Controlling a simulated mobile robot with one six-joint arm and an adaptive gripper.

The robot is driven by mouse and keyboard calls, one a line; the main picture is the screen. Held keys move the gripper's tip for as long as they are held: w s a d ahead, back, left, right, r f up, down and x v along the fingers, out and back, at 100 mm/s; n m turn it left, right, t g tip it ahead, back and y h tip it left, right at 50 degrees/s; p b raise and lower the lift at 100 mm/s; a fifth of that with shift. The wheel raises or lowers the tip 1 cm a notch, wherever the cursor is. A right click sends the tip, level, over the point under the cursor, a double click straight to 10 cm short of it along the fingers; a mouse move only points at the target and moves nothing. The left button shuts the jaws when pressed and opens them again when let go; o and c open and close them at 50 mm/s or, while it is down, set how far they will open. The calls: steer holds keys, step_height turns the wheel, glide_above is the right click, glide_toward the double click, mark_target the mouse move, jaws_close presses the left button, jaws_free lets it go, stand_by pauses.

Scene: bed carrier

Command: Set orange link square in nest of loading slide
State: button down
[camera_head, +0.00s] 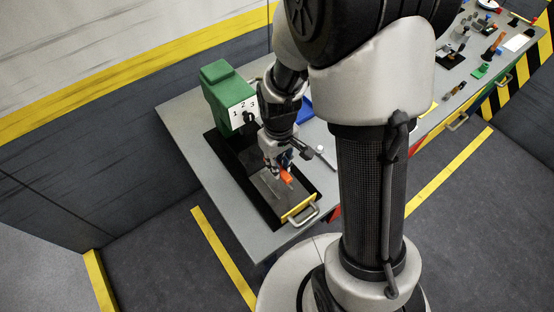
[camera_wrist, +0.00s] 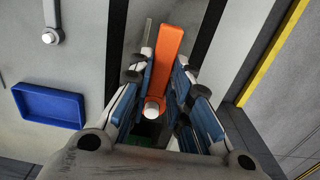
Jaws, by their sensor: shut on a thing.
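The orange link (camera_wrist: 166,58) is a long flat bar held between the blue pads of my gripper (camera_wrist: 166,85). In the head view the orange link (camera_head: 286,176) shows as a small orange piece below my gripper (camera_head: 279,163). The loading slide (camera_head: 268,196) is a grey plate on a dark base with a yellow front edge and a handle. My gripper is over this plate. The nest is hidden or too small to make out, and I cannot tell whether the link touches the plate.
A green housing (camera_head: 227,94) marked 1 2 3 stands at the back end of the dark base. A blue tray (camera_wrist: 49,106) lies on the table (camera_head: 178,105) beside the slide. Several tools and parts lie on the far table section at the right.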

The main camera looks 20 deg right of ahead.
mark_target(279, 186)
steer(key=shift+d+f+b, duration=0.2)
steer(key=shift+f+b, duration=0.45)
steer(key=shift+f, duration=0.25)
step_height(279, 186, down, 7)
steer(key=b, duration=0.5)
steer(key=shift+a+f+b, duration=0.1)
steer(key=shift+b, duration=0.3)
steer(key=shift+f, duration=0.25)
steer(key=c, duration=1.4)
jaws_free()
step_height(279, 186, up, 12)
steer(key=shift+r, duration=0.1)
